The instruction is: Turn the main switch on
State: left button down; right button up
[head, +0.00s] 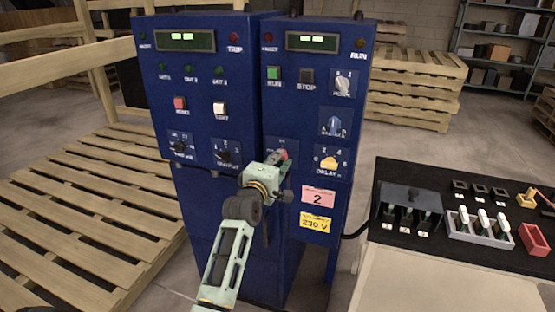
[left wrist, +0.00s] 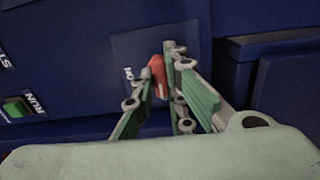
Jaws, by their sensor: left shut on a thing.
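In the left wrist view, the fingers (left wrist: 160,88) are closed around the red handle, one on each side. A label (left wrist: 128,75) is on the plate beside the handle. The gripper hides part of the handle, and I cannot tell which setting it points to. My right gripper is not in view.
Knobs, a green RUN button (head: 274,73) and a STOP button (head: 307,76) surround the plate. A left blue cabinet (head: 200,60) adjoins it. A black-topped table (head: 385,185) with switches stands at right. Wooden pallets (head: 80,225) lie at left.

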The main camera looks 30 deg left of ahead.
pick_arm(q)
jog(key=shift+r+m+p, duration=0.1)
jog(key=shift+m+p, duration=3.15)
jog(key=shift+m, duration=5.45)
jog(key=c, duration=1.8)
grip_release()
jog(key=shift+w, duration=0.1)
jog(key=v, duration=1.2)
